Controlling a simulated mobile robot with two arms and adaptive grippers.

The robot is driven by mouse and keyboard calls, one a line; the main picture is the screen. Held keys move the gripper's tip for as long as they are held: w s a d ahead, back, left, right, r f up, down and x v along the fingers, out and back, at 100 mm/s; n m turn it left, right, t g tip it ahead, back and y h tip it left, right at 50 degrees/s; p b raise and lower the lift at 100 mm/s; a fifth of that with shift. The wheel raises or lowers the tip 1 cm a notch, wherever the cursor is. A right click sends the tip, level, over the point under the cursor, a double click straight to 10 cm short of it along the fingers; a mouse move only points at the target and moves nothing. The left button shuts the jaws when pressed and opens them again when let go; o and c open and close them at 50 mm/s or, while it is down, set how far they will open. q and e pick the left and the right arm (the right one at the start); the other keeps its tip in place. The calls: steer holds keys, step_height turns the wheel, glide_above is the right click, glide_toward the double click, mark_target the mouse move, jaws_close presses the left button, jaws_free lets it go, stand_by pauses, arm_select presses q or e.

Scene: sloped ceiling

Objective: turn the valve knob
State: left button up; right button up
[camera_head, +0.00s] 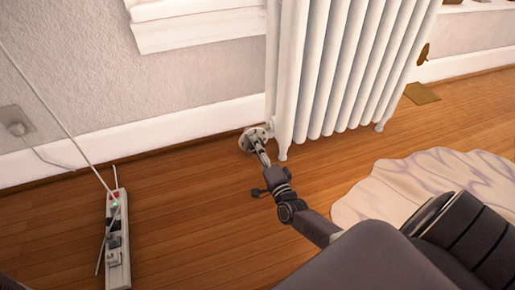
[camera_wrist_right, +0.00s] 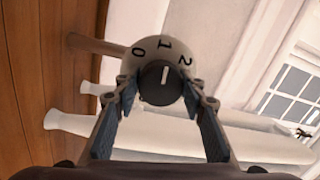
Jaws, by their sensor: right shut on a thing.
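The valve knob (camera_wrist_right: 160,83) is a dark round dial with a white line, set in a pale collar marked 0, 1 and 2. Its white line points roughly at the 1. My right gripper (camera_wrist_right: 160,92) is shut on the knob, with one blue-padded finger on each side. In the head view, the valve (camera_head: 247,136) sits low at the radiator's left end, and my right gripper (camera_head: 259,146) reaches it and partly covers it. My left gripper is not in view.
The white radiator (camera_head: 340,70) stands against the wall just right of the valve. A power strip (camera_head: 118,240) with cords lies on the wood floor at left. A pale wavy rug (camera_head: 385,190) lies at right. The floor between strip and arm is clear.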

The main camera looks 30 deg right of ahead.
stand_by(0.3)
steer(key=o, duration=1.1)
steer(key=shift+o, duration=0.2)
steer(key=shift+s, duration=0.1)
steer(key=s+a, duration=0.2)
steer(key=s, duration=0.9)
steer(key=shift+s+f, duration=0.35)
steer(key=shift+f, duration=0.05)
